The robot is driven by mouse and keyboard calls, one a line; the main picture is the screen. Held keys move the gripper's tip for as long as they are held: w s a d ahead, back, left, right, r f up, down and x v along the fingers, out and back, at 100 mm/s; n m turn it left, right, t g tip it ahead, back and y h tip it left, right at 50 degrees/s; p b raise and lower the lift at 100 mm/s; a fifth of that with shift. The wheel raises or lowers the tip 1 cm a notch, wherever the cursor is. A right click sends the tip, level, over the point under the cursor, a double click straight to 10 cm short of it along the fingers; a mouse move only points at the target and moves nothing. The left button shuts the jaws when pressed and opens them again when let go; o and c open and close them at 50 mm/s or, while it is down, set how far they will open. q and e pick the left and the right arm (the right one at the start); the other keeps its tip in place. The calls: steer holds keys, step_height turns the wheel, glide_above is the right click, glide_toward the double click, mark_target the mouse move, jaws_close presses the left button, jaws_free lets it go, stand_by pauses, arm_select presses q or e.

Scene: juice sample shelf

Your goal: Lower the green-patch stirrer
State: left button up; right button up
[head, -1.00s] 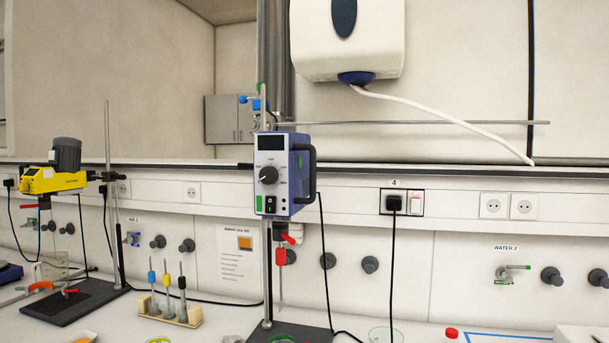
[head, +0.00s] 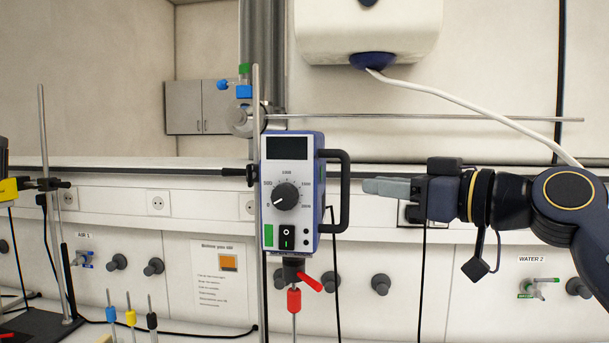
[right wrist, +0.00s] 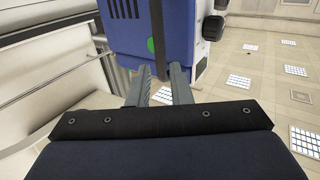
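The green-patch stirrer (head: 290,190) is a blue and white overhead motor clamped on an upright rod (head: 257,130), with a green patch (head: 268,237) low on its front. A black handle (head: 345,190) stands on its right side. A red-tipped shaft piece (head: 294,300) hangs below. My right gripper (head: 368,187) is just right of the handle, seemingly apart from it. In the right wrist view its fingers (right wrist: 158,72) are spread and empty, with the handle (right wrist: 159,25) and blue housing (right wrist: 184,42) ahead. My left gripper is out of view.
A white dispenser (head: 365,30) with a pale hose hangs above. Cables hang by the handle. A yellow stirrer (head: 8,190) is at far left, with several coloured-top stirring rods (head: 130,317) at lower left.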

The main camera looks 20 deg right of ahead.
steer(key=shift+w+a+r, duration=0.1)
steer(key=shift+w+a, duration=0.15)
steer(key=shift+w, duration=0.15)
steer(key=p, duration=0.2)
glide_above(344, 226)
steer(key=shift+w+d, duration=0.25)
steer(key=shift+w, duration=0.1)
jaws_close()
